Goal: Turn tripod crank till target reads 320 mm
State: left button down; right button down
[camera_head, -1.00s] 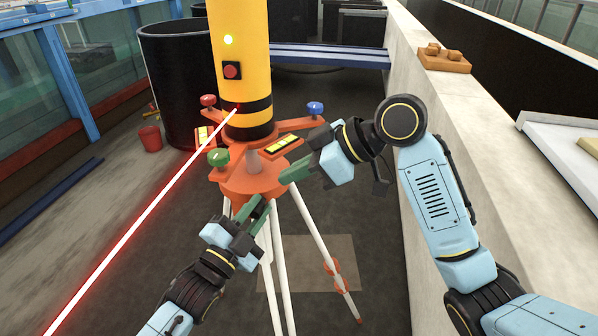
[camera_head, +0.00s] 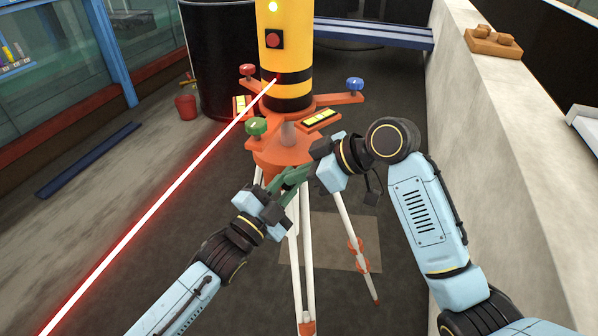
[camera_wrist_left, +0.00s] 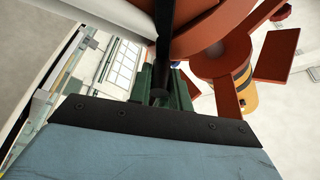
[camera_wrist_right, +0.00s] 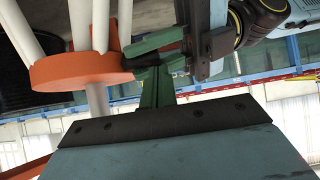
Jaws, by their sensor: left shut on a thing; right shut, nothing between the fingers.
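The orange tripod (camera_head: 270,152) with white legs carries a yellow instrument (camera_head: 285,45) with a red button, black bands and a lit pale-yellow lamp. My right gripper (camera_head: 300,175) is shut and empty, close beside the left one at the head's right underside. In the right wrist view its fingers (camera_wrist_right: 157,88) are together near the orange disc (camera_wrist_right: 75,72). No millimetre reading is legible.
Red, green and blue knobs (camera_head: 355,84) and yellow vials (camera_head: 320,120) sit on the tripod's arms. A black drum (camera_head: 222,60) and red bucket (camera_head: 186,106) stand behind left. A concrete wall (camera_head: 465,110) runs along the right.

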jog(key=shift+s+d+f, duration=0.1)
jog(key=shift+d+f, duration=0.15)
jog(key=shift+f, duration=0.4)
pick_arm(q)
jog(key=c, duration=1.3)
grip_release()
jog(key=shift+s, duration=0.1)
